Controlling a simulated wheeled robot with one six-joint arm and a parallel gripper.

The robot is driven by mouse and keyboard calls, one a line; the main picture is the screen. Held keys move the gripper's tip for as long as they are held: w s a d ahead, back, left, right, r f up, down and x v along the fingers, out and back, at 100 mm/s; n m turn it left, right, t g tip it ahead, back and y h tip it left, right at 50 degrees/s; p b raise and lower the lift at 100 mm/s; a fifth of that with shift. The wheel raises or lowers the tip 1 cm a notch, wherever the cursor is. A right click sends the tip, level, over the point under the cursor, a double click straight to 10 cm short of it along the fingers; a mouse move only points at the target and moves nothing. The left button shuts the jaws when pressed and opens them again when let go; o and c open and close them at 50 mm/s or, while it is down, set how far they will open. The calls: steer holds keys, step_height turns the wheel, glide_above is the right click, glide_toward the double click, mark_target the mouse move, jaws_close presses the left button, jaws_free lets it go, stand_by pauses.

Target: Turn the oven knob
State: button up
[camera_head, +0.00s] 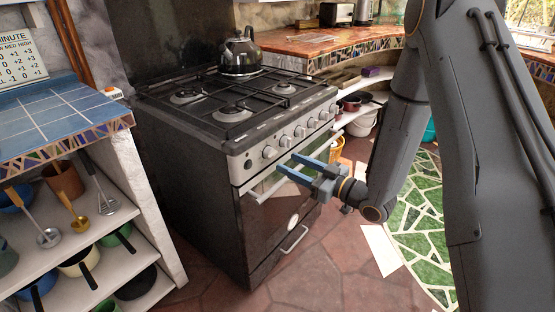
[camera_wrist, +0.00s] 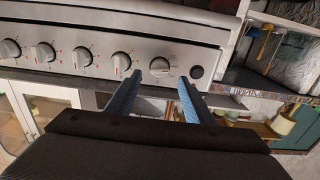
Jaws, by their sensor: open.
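The oven knobs form a row on the silver front panel (camera_head: 262,165) of the stove. The end knob (camera_head: 269,152), beside a round black button (camera_head: 248,165), also shows in the wrist view (camera_wrist: 159,66). My gripper (camera_head: 287,164) is in front of the panel near this end knob, with its two blue fingers apart and nothing between them. In the wrist view my gripper (camera_wrist: 159,84) points at the panel, and the end knob appears between and just beyond the fingertips. I see no clear contact with the knob.
The oven door handle (camera_head: 262,190) runs below the knobs, partly behind my gripper. A dark kettle (camera_head: 240,52) stands on the hob. A tiled counter (camera_head: 60,118) with shelves of pans is at left. A mosaic counter (camera_head: 300,40) is behind. Floor (camera_head: 320,270) is open in front.

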mark_target(273, 157)
steer(key=shift+x, duration=3.2)
steer(key=c, duration=0.9)
steer(key=shift+d, duration=0.15)
steer(key=shift+c, duration=0.6)
steer(key=shift+s, duration=0.1)
steer(key=shift+m+p, duration=0.3)
steer(key=shift+m, duration=0.1)
steer(key=shift+m+p, duration=0.55)
steer(key=shift+m, duration=0.45)
steer(key=shift+a+m+p, duration=0.2)
steer(key=shift+m+p, duration=0.85)
steer(key=shift+m, duration=1.45)
steer(key=shift+s, duration=0.1)
